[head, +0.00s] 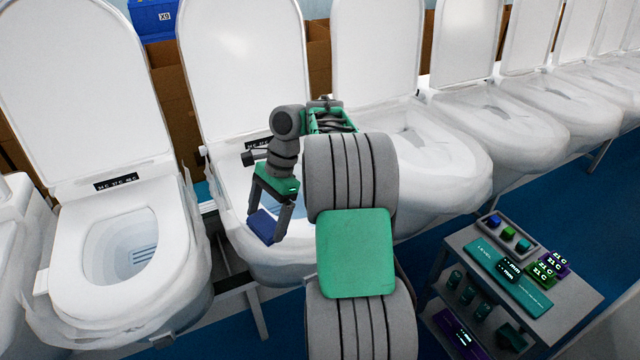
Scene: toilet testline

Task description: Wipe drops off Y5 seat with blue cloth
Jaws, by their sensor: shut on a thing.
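My gripper (269,214) is shut on the blue cloth (264,226), a dark blue folded block between its fingers. It hangs over the front left part of a white toilet seat (232,187), the second full toilet from the left. I cannot tell whether the cloth touches the seat. My arm hides much of this seat and bowl. No drops can be made out. A dark label at this toilet's hinge is partly covered by my gripper, and I cannot read which one is Y5.
Another open toilet (125,240) stands to the left, and a row of toilets (440,150) runs right. A grey cart (580,295) with small cubes, a teal level and dark displays stands at lower right. A blue bin (155,18) is behind.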

